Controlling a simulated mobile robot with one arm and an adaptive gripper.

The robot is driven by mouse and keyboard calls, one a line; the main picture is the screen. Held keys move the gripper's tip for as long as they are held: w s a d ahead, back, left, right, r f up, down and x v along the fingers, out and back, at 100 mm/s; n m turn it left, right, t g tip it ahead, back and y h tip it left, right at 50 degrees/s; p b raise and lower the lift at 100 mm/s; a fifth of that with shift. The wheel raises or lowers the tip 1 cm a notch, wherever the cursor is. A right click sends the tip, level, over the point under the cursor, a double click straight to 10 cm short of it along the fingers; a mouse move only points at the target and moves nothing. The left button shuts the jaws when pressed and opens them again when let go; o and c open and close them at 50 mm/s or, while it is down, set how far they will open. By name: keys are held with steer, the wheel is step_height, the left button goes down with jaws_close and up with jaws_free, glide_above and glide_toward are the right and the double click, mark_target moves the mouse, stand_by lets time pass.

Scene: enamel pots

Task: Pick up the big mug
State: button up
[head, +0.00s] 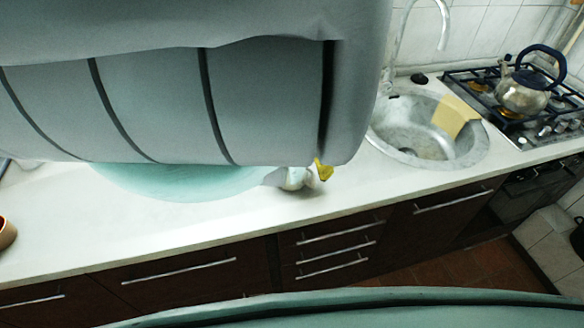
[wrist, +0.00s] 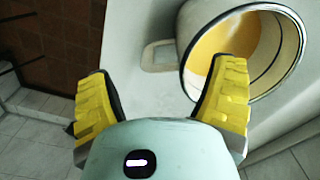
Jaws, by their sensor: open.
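The big mug (wrist: 189,28) shows in the wrist view at the upper right, pale outside, with a dark-edged rim and a yellow-orange inside. Its mouth faces the camera at a slant. Its pale handle (wrist: 151,57) sticks out to the left. My gripper (wrist: 166,72) is open, with its yellow fingers spread. In the picture the handle lies between the fingertips, and the right finger covers part of the mug's mouth. I cannot tell whether they touch. In the head view my arm hides most of this spot; a small whitish shape (head: 296,180) shows beside a yellow finger.
The white counter (head: 130,222) has free room at the front left. A brown vessel (head: 6,233) is cut off at the left edge. A round sink (head: 384,130) with a tap lies to the right, then a hob (head: 476,88) with a kettle (head: 522,94).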

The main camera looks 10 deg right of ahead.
mark_target(309, 171)
steer(key=shift+f+p, duration=0.45)
steer(key=shift+f, duration=1.15)
steer(key=shift+w, duration=0.1)
jaws_close()
steer(key=shift+d+r, duration=0.1)
steer(key=shift+r, duration=0.15)
